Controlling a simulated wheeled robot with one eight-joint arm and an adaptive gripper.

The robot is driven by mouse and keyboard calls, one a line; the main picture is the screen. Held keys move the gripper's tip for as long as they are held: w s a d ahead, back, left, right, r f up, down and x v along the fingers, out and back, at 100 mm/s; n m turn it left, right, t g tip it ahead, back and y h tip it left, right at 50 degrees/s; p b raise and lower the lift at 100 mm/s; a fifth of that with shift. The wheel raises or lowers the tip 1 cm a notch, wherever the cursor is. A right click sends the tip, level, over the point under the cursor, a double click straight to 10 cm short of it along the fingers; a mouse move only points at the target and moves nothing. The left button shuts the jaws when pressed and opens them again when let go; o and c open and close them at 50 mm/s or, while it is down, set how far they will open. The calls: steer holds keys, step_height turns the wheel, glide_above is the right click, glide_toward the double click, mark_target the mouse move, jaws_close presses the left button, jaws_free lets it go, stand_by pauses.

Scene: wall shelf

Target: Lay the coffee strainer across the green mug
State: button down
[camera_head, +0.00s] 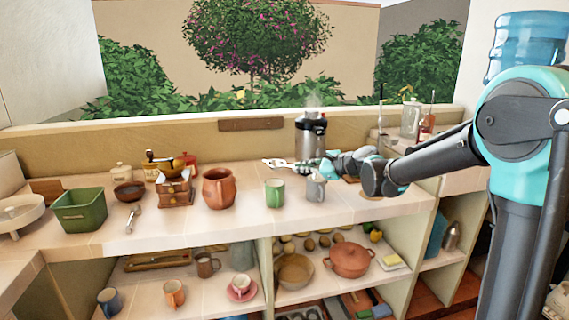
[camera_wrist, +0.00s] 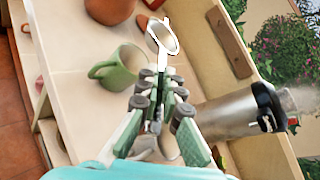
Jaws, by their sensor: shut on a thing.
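The green mug (camera_head: 275,194) stands upright on the counter, left of a grey mug. In the wrist view the green mug (camera_wrist: 120,66) lies to the left of the fingertips, its open mouth clear and nothing across it. The coffee strainer (camera_head: 277,163) has a round rim and sticks out to the left from my gripper (camera_head: 305,167), above and behind the green mug. In the wrist view my gripper (camera_wrist: 160,88) is shut on the handle end of the strainer (camera_wrist: 164,38), whose ring points away from the fingers. The strainer appears apart from the mug.
A steaming steel urn (camera_head: 310,135) stands behind my gripper. The grey mug (camera_head: 316,188) is just below it. A terracotta jug (camera_head: 218,188) stands left of the green mug. A wooden coffee grinder (camera_head: 175,190) and green tub (camera_head: 80,211) are farther left. The front counter strip is mostly clear.

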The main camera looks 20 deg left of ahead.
steer(key=shift+w+a+f, duration=0.1)
steer(key=shift+w+a, duration=0.1)
steer(key=shift+a, duration=0.25)
step_height(320, 180, down, 7)
steer(key=shift+f, duration=0.15)
stand_by(0.5)
stand_by(0.9)
steer(key=c, duration=1.6)
jaws_free()
steer(key=shift+d, duration=0.1)
steer(key=v, duration=1.2)
